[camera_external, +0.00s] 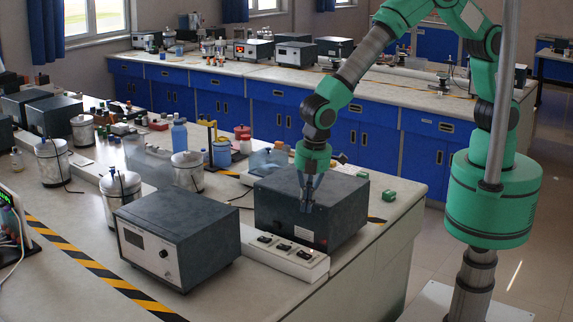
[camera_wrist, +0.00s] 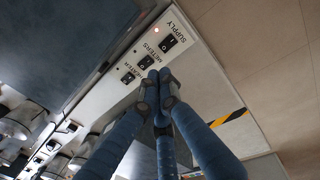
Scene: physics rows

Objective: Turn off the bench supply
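A pale switch strip (camera_external: 285,255) lies along the bench's front right edge, with several dark rocker switches. In the wrist view its panel (camera_wrist: 187,22) reads SUPPLY, METERS and HEATER. The SUPPLY switch (camera_wrist: 168,43) has a lit red lamp (camera_wrist: 156,31) beside it. The METERS switch (camera_wrist: 146,62) and HEATER switch (camera_wrist: 127,78) follow. My gripper (camera_external: 307,207) points down with its blue fingers together and nothing visible between them. In the wrist view the fingertips (camera_wrist: 159,79) appear close to the METERS switch; contact cannot be told.
A dark grey instrument (camera_external: 180,235) with a display and knob stands left of the strip. Another dark box (camera_external: 345,210) stands behind the strip, near my gripper. Metal pots, bottles and boxes crowd the bench's left and back. Striped tape (camera_external: 90,262) marks the bench top.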

